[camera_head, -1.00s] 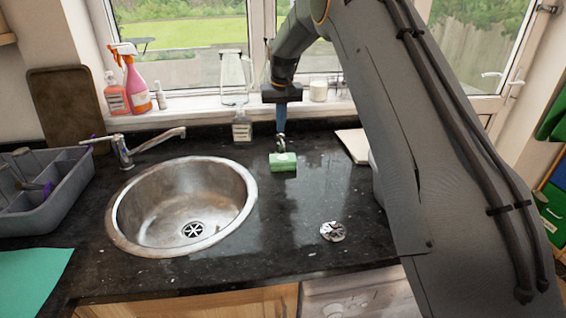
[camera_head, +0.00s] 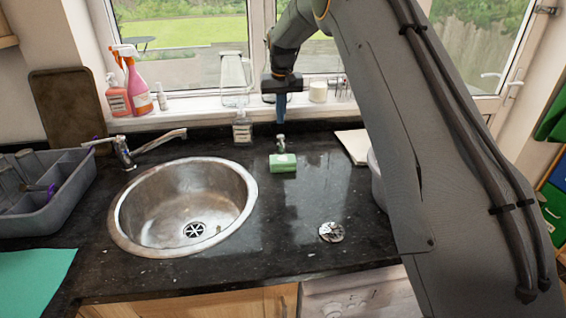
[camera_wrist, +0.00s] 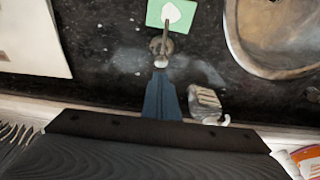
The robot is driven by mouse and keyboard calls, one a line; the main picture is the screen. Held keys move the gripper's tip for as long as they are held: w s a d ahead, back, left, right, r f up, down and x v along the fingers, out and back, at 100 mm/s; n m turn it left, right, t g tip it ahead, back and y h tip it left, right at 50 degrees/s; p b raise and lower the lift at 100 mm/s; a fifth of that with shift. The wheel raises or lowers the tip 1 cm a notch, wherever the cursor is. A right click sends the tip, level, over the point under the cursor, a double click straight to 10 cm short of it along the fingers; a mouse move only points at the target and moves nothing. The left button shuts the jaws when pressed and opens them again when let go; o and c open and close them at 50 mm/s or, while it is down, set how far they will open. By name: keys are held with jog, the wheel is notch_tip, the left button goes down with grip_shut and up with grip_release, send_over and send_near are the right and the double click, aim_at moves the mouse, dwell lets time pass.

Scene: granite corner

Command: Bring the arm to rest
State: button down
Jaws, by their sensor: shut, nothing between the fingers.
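My gripper (camera_head: 281,118) is shut and empty, pointing down above the back of the black worktop. Its blue fingers also show pressed together in the wrist view (camera_wrist: 161,75). My arm comes down from the upper right.
A round steel sink (camera_head: 128,235) is left of my gripper. A tap (camera_head: 124,153) and a grey caddy (camera_head: 60,205) stand farther left. A glass bottle (camera_head: 242,130) stands close by; spray bottles (camera_head: 137,88) stand on the windowsill. A white board (camera_head: 353,146) lies to the right. Open worktop lies in front.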

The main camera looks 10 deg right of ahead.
notch_tip(320, 180, up, 2)
jog(key=shift+r+p, duration=0.15)
jog(key=shift+p, duration=0.15)
jog(key=shift+s, duration=0.1)
jog(key=shift+g, duration=0.4)
jog(key=s+d+f+b, duration=0.1)
jog(key=s+d+f, duration=0.1)
jog(key=s, duration=1.2)
jog(key=s+d+f+b, duration=0.1)
jog(key=s+f, duration=0.4)
jog(key=s, duration=1)
jog(key=s+d+f+b, duration=0.1)
jog(key=s+d+f, duration=0.2)
jog(key=s, duration=1.2)
jog(key=shift+d+f, duration=0.1)
jog(key=shift+f, duration=0.05)
jog(key=shift+w, duration=0.1)
